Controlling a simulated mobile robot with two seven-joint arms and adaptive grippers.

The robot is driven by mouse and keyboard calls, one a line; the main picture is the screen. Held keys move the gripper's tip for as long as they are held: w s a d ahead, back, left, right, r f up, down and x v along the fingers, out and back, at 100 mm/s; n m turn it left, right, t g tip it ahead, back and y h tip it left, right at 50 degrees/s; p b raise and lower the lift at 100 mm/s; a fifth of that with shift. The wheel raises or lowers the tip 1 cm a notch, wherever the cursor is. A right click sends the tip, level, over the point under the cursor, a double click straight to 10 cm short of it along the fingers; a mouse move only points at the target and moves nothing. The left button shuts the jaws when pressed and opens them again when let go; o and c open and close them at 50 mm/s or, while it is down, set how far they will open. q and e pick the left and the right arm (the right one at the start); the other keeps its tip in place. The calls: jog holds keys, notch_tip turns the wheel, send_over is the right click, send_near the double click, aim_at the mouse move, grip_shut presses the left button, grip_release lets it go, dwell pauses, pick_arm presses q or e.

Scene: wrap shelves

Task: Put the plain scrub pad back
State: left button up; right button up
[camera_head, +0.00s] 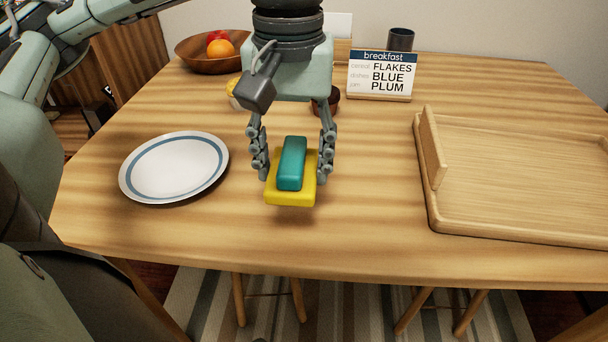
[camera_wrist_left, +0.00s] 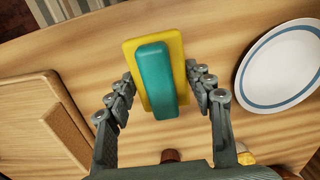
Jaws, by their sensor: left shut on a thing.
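A pad with a yellow base (camera_head: 291,198) and a teal block on top (camera_head: 291,163) is between the fingers of my left gripper (camera_head: 292,165). My left gripper is shut on the pad's sides, over the front middle of the table. In the left wrist view the yellow base (camera_wrist_left: 133,46) and teal top (camera_wrist_left: 156,80) also show between the fingertips (camera_wrist_left: 160,78). I cannot tell whether the pad touches the table. Whether this is the plain pad is not marked. No other pad shows. My right gripper is not in view.
A blue-ringed white plate (camera_head: 174,168) lies left of the pad. A wooden tray (camera_head: 530,215) with an upright board (camera_head: 433,148) is at the right. A fruit bowl (camera_head: 199,58), breakfast sign (camera_head: 382,75) and dark cup (camera_head: 400,39) stand at the back. Table between pad and tray is clear.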

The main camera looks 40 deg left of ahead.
aim_at(304, 158)
pick_arm(q)
jog(key=w+f, duration=0.2)
jog(key=w, duration=0.1)
jog(key=shift+w+a, duration=0.2)
jog(key=shift+a, duration=0.2)
jog(key=shift+w+f, duration=0.1)
jog(key=shift+f, duration=2)
jog(key=shift+f, duration=0.1)
